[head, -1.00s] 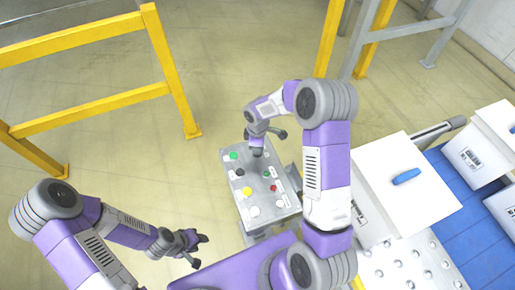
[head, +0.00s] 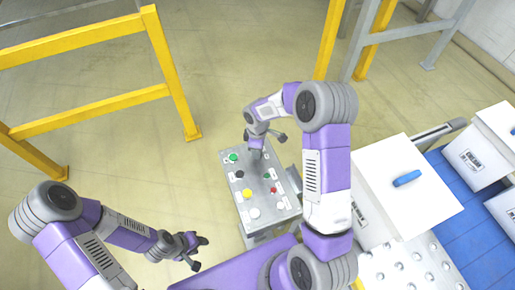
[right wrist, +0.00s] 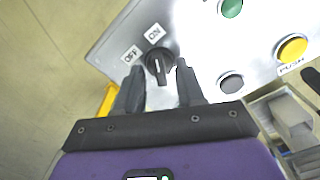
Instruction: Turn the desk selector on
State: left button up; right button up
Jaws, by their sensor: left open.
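The desk selector (right wrist: 157,64) is a black knob on a grey metal control panel (head: 262,226), with OFF and ON labels beside it in the right wrist view. The ON label is above the knob and the OFF label is to its upper left. I cannot tell for sure which label it points at. My right gripper (right wrist: 159,86) is open, with its fingers on either side of the knob's handle and gaps showing on both sides. In the head view my right gripper (head: 256,153) is over the panel's far part and hides the selector. My left gripper (head: 197,243) is open and empty, left of the panel.
Yellow railings (head: 172,75) stand behind.

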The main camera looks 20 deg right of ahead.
jog(key=shift+r, duration=0.1)
notch_tip(320, 180, up, 7)
jog(key=shift+r, duration=0.2)
dwell(0.5)
